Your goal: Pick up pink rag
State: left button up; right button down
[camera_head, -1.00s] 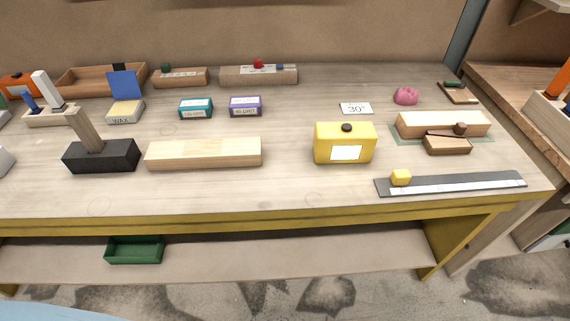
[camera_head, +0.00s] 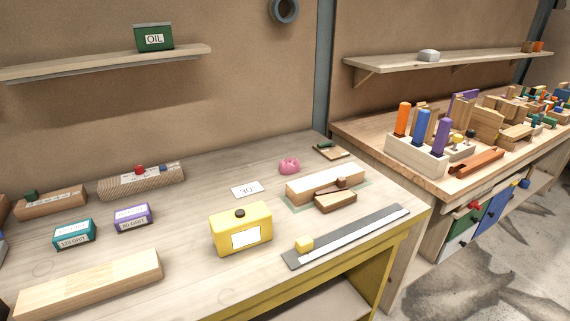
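The pink rag (camera_head: 289,166) is a small crumpled lump on the wooden workbench (camera_head: 190,218), toward its back right part. It lies behind a long wood block (camera_head: 318,184) and to the right of a white card marked 30° (camera_head: 245,189). Nothing covers it. Neither of my grippers shows in the head view.
A yellow box (camera_head: 241,229) and a long metal ruler (camera_head: 350,236) with a yellow block lie nearer the bench's front. A second bench (camera_head: 455,178) with tools stands to the right.

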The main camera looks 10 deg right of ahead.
aim_at(290, 166)
jog(key=z, duration=2.2)
jog(key=i, duration=1.85)
jog(key=u, duration=3.85)
